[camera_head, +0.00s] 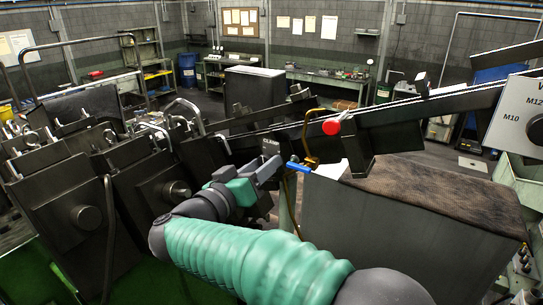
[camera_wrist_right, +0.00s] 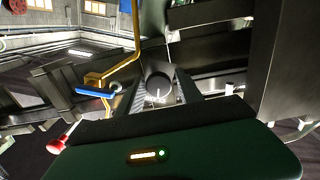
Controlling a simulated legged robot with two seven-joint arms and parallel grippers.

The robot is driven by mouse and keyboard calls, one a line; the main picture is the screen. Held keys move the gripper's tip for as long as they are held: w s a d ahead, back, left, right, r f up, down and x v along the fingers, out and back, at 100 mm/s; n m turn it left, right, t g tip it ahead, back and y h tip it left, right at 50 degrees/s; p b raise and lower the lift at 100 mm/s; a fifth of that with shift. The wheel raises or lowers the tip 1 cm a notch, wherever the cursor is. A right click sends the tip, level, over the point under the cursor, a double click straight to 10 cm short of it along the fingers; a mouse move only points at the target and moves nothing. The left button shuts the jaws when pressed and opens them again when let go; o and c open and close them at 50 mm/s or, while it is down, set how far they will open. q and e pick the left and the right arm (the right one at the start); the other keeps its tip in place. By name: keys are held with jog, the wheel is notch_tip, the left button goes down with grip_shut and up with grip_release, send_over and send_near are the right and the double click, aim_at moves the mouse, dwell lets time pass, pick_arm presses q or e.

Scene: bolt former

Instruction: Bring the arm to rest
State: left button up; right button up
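My right arm (camera_head: 245,255), in a ribbed teal sleeve, reaches from the bottom right of the head view toward the machine. Its gripper (camera_head: 270,172) is beside the clamp area, just left of a blue lever handle (camera_head: 298,167) on a bent brass pipe (camera_head: 311,135). In the right wrist view the fingers (camera_wrist_right: 160,95) stand apart, with no held thing visible between them. A dark round part shows behind the gap. The blue handle (camera_wrist_right: 95,92) is left of the fingers there, apart from them. My left gripper is not in view.
A red knob (camera_head: 331,127) is above and right of the gripper. A long dark rail (camera_head: 430,105) slopes up to a dial panel (camera_head: 520,112). Dark machine housings (camera_head: 75,205) stand at the left. A large box with a brown top (camera_head: 435,190) stands at the right.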

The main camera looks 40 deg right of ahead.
jog(key=o, duration=0.3)
jog(key=shift+w+a+r, duration=0.1)
jog(key=shift+a, duration=0.1)
jog(key=shift+v, duration=4.05)
